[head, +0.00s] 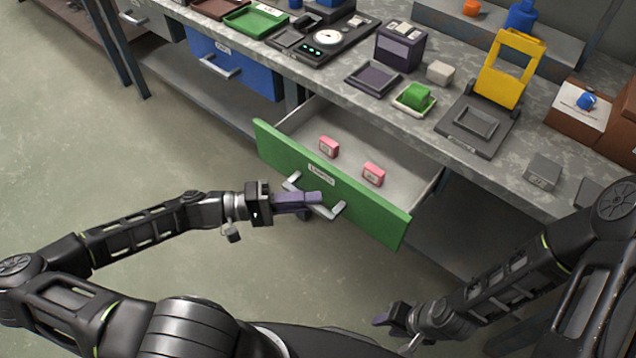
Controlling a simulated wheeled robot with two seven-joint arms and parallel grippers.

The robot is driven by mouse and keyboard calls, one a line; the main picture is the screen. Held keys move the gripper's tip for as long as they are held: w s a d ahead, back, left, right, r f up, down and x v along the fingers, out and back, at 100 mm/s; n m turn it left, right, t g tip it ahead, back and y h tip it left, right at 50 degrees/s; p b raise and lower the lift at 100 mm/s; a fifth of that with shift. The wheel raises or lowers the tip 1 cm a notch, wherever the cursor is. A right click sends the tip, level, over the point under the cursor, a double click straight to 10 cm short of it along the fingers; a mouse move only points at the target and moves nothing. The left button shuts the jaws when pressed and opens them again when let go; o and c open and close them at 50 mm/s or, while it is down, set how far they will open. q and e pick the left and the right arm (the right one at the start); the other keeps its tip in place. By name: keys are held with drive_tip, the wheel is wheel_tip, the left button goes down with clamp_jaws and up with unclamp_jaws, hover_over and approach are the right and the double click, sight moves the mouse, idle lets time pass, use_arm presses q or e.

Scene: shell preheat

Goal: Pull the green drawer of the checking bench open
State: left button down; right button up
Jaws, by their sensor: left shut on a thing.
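The green drawer (370,213) stands pulled out from under the bench top (330,88), with its pale inside showing. Two pink blocks lie in it, one to the left (328,147) and one to the right (373,174). My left gripper (312,200) is at the drawer front, shut on its grey bar handle (334,212). My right gripper (388,322) is low at the bottom of the view, apart from the drawer; its jaw state is unclear.
A blue drawer (232,66) sits shut to the left. The floor left of the drawer is clear.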

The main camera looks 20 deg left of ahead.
use_arm(q)
drive_tip(key=shift+s+a, duration=0.2)
drive_tip(key=shift+s, duration=0.3)
drive_tip(key=shift+s+a, duration=0.15)
drive_tip(key=shift+s, duration=0.3)
use_arm(e)
drive_tip(key=shift+s+a+r, duration=0.2)
drive_tip(key=shift+s+r, duration=0.1)
drive_tip(key=shift+s, duration=0.1)
use_arm(q)
drive_tip(key=c, duration=1.4)
unclamp_jaws()
drive_tip(key=v, duration=0.7)
drive_tip(key=shift+a+p, duration=0.3)
drive_tip(key=shift+a, duration=0.1)
use_arm(e)
drive_tip(key=shift+r, duration=0.15)
use_arm(q)
drive_tip(key=shift+s+a, duration=0.1)
drive_tip(key=shift+s, duration=0.1)
use_arm(e)
drive_tip(key=shift+a, duration=0.1)
